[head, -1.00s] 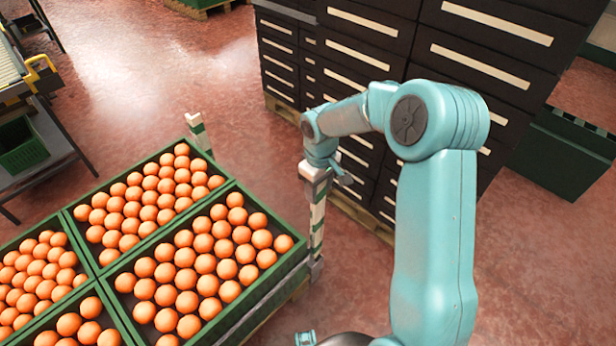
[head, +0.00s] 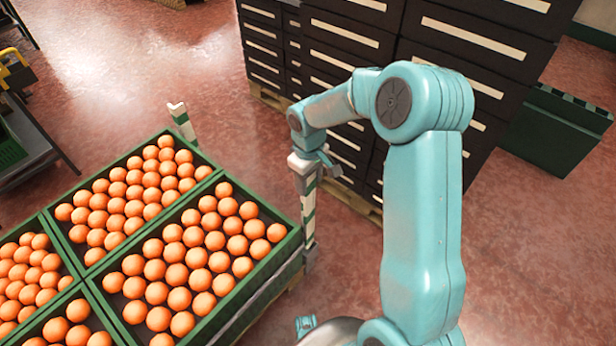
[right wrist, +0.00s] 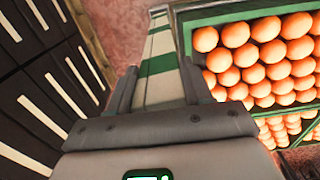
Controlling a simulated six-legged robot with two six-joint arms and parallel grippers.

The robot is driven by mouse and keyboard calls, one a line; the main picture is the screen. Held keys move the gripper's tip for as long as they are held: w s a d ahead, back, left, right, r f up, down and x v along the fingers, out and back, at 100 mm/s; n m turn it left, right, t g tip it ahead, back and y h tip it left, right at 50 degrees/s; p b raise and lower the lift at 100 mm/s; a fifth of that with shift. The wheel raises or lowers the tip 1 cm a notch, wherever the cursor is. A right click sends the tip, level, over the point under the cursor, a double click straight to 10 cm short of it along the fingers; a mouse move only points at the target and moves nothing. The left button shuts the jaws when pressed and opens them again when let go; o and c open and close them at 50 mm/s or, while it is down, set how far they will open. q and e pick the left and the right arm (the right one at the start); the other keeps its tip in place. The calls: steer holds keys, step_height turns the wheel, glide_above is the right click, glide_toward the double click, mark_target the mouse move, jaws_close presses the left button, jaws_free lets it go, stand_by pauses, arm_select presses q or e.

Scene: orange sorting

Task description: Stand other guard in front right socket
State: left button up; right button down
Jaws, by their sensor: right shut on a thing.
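The guard (head: 308,208), a white post with green bands, stands about upright beside the near right corner of the orange crates. My right gripper (head: 304,162) is shut on its upper end. In the right wrist view the guard (right wrist: 160,60) runs away between the two fingers (right wrist: 158,92). A grey socket (head: 311,252) shows at the guard's lower end; I cannot tell whether the guard is seated in it. Another white and green guard (head: 182,122) stands at the far corner of the crates. My left gripper is out of view.
Green crates (head: 262,292) full of oranges fill the lower left. Dark stacked drawers (head: 350,50) stand behind my right arm, with a dark green bin (head: 555,130) to their right. Open red floor lies between crates and drawers.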

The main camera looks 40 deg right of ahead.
mark_target(308, 202)
steer(key=shift+f+b, duration=1.1)
steer(key=shift+f, duration=0.7)
steer(key=shift+f+b, duration=2.35)
steer(key=shift+f, duration=1)
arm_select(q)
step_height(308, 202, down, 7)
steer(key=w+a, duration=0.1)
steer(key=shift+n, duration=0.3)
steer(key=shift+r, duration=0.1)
arm_select(e)
steer(key=shift+c, duration=2)
jaws_free()
steer(key=shift+r, duration=0.1)
arm_select(q)
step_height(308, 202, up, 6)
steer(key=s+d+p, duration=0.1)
steer(key=p, duration=0.5)
arm_select(e)
step_height(308, 202, up, 16)
steer(key=shift+r, duration=0.1)
